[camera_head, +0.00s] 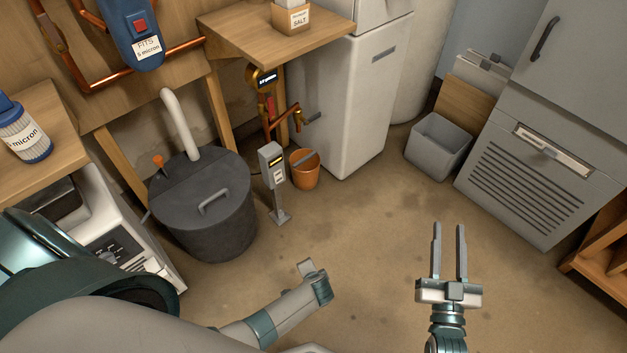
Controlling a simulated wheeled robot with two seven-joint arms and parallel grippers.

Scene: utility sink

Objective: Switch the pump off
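A grey switch box (271,165) with a dark and yellow face stands on a short post on the floor, just right of a dark round lidded tub (205,215). A white pipe (178,120) rises from the tub's lid. Which way the switch is set is too small to tell. My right gripper (448,232) is open and empty over the floor at lower right, well apart from the box.
An orange bucket (305,170) stands right of the switch box. A copper pipe with a valve (285,118) is behind it. A white cabinet (365,95) and a grey bin (437,147) stand farther back. The middle floor is clear.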

